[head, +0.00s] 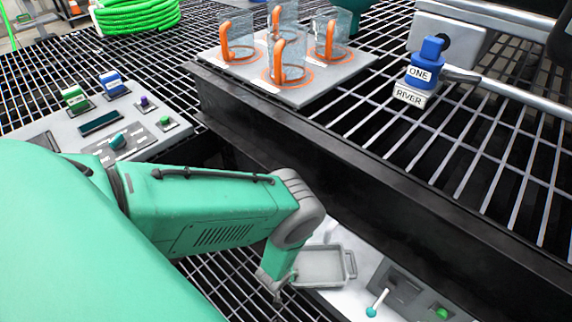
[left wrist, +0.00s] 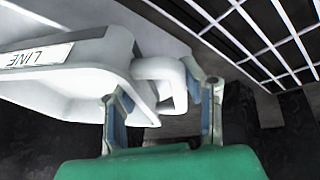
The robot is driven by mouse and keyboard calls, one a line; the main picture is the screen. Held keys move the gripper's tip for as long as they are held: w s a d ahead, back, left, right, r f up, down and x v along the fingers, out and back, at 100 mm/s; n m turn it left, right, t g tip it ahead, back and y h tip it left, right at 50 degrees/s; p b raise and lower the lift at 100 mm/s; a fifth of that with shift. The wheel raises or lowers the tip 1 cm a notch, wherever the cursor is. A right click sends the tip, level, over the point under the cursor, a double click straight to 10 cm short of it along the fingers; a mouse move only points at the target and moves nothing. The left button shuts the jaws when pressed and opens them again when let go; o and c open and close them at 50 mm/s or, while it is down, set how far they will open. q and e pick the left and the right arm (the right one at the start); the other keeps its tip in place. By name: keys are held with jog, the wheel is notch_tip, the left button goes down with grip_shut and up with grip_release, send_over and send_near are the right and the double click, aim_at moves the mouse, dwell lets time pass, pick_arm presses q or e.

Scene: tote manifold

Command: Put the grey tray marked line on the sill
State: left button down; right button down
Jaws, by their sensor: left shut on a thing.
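The grey tray (head: 322,283) is shallow and rectangular, with a loop handle at its right end. It shows at the lower middle of the head view, over or on a pale panel (head: 338,236); I cannot tell whether it touches. In the left wrist view the tray (left wrist: 88,62) bears a LINE label (left wrist: 36,56). My left gripper (left wrist: 163,98) is shut on the tray's near handle (left wrist: 160,72), a finger on each side. In the head view this gripper (head: 278,286) is at the tray's left end, its fingertips partly hidden. My right gripper is not in view.
A dark beam (head: 330,150) runs above and behind the tray. The pale panel carries a teal-tipped lever (head: 377,303) and a green button (head: 441,313) to the right. A board with orange-handled clear mugs (head: 290,62) and ONE and RIVER blocks (head: 420,75) stand higher up.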

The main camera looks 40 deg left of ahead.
pick_arm(q)
jog(key=c, duration=1.3)
grip_release()
jog(key=shift+f, duration=0.15)
jog(key=shift+c, duration=0.2)
jog(key=o, duration=0.3)
jog(key=shift+a, duration=0.1)
jog(key=shift+o, duration=0.2)
jog(key=p+v, duration=0.6)
jog(key=v, duration=0.6)
jog(key=shift+r, duration=0.2)
